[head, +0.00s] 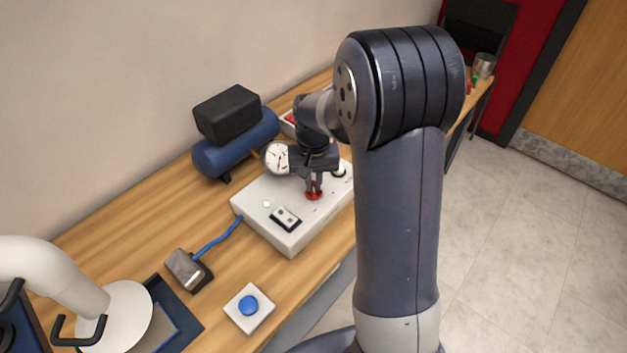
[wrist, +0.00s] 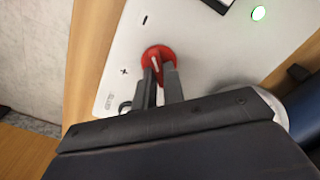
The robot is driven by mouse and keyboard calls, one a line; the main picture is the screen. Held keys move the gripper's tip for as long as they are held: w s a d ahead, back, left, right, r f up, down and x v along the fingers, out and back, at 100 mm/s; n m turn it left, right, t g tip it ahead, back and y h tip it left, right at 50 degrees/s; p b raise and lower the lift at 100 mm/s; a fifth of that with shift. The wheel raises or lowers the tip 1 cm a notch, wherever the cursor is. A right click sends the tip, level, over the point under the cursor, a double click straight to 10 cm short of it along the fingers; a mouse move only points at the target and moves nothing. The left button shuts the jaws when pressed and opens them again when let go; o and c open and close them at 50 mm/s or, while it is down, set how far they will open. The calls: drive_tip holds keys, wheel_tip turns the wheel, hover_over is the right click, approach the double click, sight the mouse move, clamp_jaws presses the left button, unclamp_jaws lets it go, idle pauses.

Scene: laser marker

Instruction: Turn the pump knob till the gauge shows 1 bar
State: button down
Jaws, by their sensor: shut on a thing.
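The red pump knob (head: 314,194) sits on top of the white control box (head: 262,213). It also shows in the wrist view (wrist: 158,55), with a pale pointer line on it and minus and plus marks printed beside it. My gripper (head: 314,184) points down at the knob, and its fingers (wrist: 162,75) are shut on the knob's raised grip. The round white gauge (head: 277,158) stands at the back of the box, left of my gripper. Its needle and scale are too small to read.
A blue tank with a black block (head: 228,114) stands behind the box. A black and white switch (head: 285,218) is on the box's front.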

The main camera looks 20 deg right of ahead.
drive_tip(key=shift+m, duration=0.3)
drive_tip(key=m, duration=0.6)
drive_tip(key=shift+d+b, duration=0.1)
drive_tip(key=shift+b, duration=0.25)
drive_tip(key=m, duration=0.6)
drive_tip(key=shift+s+d+m, duration=0.1)
drive_tip(key=shift+s+m, duration=0.05)
drive_tip(key=shift+m, duration=0.15)
drive_tip(key=m, duration=0.5)
drive_tip(key=shift+s+b, duration=0.1)
drive_tip(key=shift+b, duration=0.2)
drive_tip(key=m, duration=0.6)
drive_tip(key=shift+s, duration=0.1)
drive_tip(key=c, duration=1.5)
unclamp_jaws()
